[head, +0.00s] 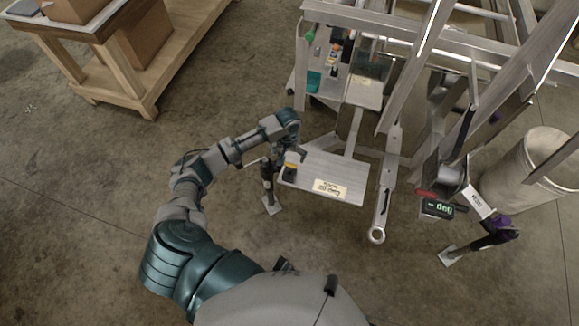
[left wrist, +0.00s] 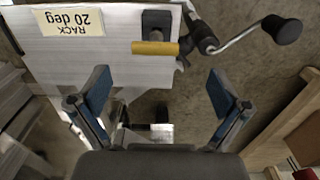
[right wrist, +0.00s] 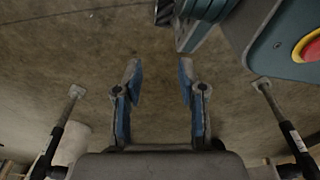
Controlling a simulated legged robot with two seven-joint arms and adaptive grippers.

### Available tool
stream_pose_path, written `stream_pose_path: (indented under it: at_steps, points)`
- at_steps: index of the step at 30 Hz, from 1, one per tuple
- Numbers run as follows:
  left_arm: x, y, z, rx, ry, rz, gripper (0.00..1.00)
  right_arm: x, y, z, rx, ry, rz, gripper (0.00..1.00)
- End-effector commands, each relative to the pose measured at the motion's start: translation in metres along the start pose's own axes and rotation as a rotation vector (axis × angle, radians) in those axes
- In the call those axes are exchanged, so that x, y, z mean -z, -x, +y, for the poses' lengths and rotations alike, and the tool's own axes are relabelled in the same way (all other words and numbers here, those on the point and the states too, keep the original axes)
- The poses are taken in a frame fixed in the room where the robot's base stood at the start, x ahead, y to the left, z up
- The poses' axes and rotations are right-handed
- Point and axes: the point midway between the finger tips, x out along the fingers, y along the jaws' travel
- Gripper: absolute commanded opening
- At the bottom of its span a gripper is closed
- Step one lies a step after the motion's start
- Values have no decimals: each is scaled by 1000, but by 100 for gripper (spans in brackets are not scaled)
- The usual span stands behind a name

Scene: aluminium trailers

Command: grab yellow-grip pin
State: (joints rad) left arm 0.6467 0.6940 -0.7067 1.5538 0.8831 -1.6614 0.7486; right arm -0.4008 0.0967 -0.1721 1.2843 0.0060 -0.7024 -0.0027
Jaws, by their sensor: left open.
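The yellow-grip pin (left wrist: 155,47) shows in the left wrist view as a short yellow bar beside a black block (left wrist: 157,22) on the plate. In the head view the yellow grip (head: 290,166) is small at the plate's left edge, just below my left gripper (head: 288,150). My left gripper is open and empty; in its wrist view (left wrist: 157,88) the blue-padded fingers stand apart, with the pin ahead between them and not touched. The pin's shaft is hidden. My right gripper (right wrist: 160,75) is open and empty over bare floor.
The metal plate (head: 325,178) carries a label reading "RACK 20 deg". A crank handle (left wrist: 255,38) and jack leg stand beside the pin. A "deg" display (head: 437,208), a bucket (head: 525,170) and trailer frames are to the right. A wooden table (head: 145,98) is upper left.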

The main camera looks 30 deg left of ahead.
Motion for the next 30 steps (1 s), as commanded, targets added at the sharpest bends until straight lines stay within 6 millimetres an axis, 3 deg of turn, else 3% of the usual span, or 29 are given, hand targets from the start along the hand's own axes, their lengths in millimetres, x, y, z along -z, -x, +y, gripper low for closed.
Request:
stream_pose_path:
  at_steps: [8, 16, 25, 30]
  points:
    - [0, -26, 1, -2, 0, 0, 100, 11, 7, 1, -1, -2, 6, 40]
    - [2, -68, -1, -4, -1, -1, 100, 30, 23, 0, -5, -5, 15, 40]
    - [2, -71, 0, -2, -1, 2, 100, 34, 27, 1, -3, -6, 17, 40]
    - [2, -71, 2, -1, -1, 3, 57, 34, 27, 2, -5, -6, 16, 40]
